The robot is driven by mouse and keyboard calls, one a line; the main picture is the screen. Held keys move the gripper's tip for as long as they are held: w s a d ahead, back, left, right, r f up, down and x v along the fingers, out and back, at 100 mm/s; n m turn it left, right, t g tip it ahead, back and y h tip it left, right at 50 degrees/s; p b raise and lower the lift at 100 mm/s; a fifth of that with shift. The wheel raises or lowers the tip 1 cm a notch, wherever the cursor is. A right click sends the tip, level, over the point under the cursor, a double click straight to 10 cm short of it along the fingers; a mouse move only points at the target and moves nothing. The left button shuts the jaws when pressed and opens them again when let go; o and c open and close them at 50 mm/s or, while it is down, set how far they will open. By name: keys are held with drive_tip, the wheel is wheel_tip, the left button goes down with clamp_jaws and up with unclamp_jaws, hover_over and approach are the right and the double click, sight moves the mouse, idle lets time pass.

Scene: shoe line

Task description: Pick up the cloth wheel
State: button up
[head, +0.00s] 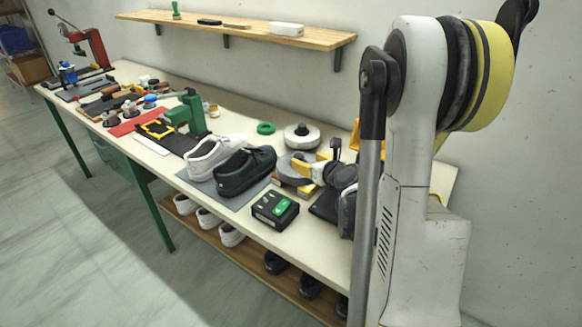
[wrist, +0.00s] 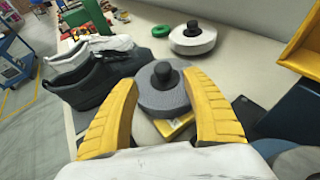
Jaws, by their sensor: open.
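Two round wheels with black hubs lie on the bench. A white, cloth-like wheel (head: 301,138) sits farther back; in the wrist view it (wrist: 193,42) is beyond the fingers, up and to the right. A grey wheel (head: 290,170) is nearer; in the wrist view it (wrist: 163,101) lies between my fingers, black knob up. I cannot tell for certain which is the cloth wheel. My gripper (wrist: 160,84) is open, its yellow fingers on either side of the grey wheel, and holds nothing. Whether they touch it is unclear. In the head view my gripper (head: 309,168) partly hides the grey wheel.
A black shoe (head: 246,171) and a white shoe (head: 211,153) stand left of the grey wheel. A black box with a green top (head: 275,208) is in front. A green ring (head: 266,128) lies behind. A yellow bin (wrist: 303,45) is right.

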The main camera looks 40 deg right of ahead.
sight(300, 157)
drive_tip(key=b+x, duration=0.1)
drive_tip(key=x, duration=0.4)
drive_tip(key=b+x, duration=0.1)
drive_tip(key=x, duration=0.2)
drive_tip(key=shift+w+d+f+b, duration=0.1)
drive_tip(key=shift+d+f+b, duration=0.2)
drive_tip(key=shift+f, duration=0.2)
drive_tip(key=shift+r, duration=0.1)
clamp_jaws()
